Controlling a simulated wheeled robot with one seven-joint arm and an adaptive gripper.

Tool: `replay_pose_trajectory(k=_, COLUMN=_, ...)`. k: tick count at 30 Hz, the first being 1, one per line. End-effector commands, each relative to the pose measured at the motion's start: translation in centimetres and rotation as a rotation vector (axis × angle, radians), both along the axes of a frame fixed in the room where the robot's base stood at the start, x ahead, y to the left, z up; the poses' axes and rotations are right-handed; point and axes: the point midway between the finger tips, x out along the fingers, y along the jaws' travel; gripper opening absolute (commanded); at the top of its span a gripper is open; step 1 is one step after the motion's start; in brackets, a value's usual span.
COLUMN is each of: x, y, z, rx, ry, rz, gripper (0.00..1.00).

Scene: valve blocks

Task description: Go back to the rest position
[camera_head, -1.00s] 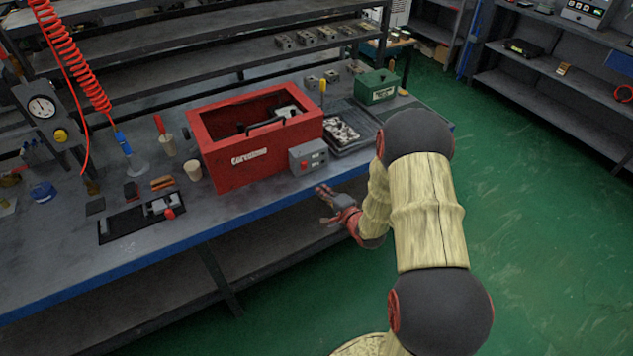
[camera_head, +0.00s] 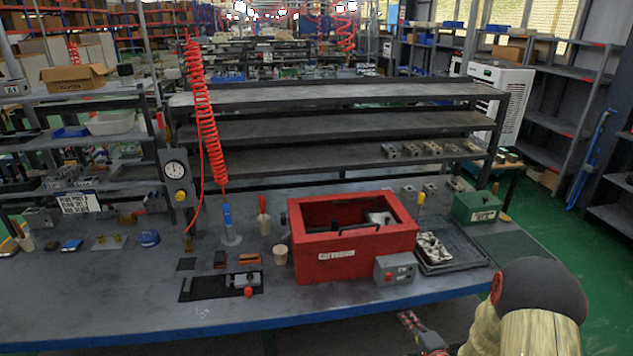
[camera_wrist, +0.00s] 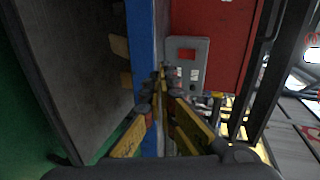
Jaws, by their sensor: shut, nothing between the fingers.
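My gripper (camera_head: 418,326) is low in front of the bench's blue front edge, below the red box, at the lower right of the head view. In the wrist view my gripper (camera_wrist: 161,80) has its fingertips together with nothing between them. The fingertips appear over the blue edge (camera_wrist: 142,50) and beside a grey control box (camera_wrist: 187,62). My arm, in a pale cover with dark joints, enters from the lower right of the head view.
A red box (camera_head: 340,259) stands on the bench (camera_head: 120,310) with the grey control box (camera_head: 395,268) at its front. A tray of metal parts (camera_head: 462,266) and a green box (camera_head: 477,207) are to the right. A black fixture holds a valve block (camera_head: 243,280). Green floor lies at the right.

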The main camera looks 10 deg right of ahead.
Motion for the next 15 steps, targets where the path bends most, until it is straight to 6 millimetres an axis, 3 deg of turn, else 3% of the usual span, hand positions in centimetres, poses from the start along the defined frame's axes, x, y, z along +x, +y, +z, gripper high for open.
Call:
replay_pose_trajectory(k=2, x=-0.3, y=-0.1, z=-0.9, rx=-0.062, ry=0.034, rz=0.018, gripper=0.0)
replay_pose_trajectory(k=5, x=-1.7, y=-0.6, z=-4.1, rx=-0.19, ry=0.16, rz=0.049, gripper=0.0)
replay_pose_trajectory(k=9, x=-6.4, y=-1.6, z=-9.6, rx=-0.372, ry=0.425, rz=0.124, gripper=0.0)
replay_pose_trajectory(k=12, x=-9.6, y=-2.8, z=-10.8, rx=-0.493, ry=0.599, rz=0.196, gripper=0.0)
replay_pose_trajectory(k=15, x=-12.4, y=-3.4, z=-9.9, rx=-0.599, ry=0.752, rz=0.291, gripper=0.0)
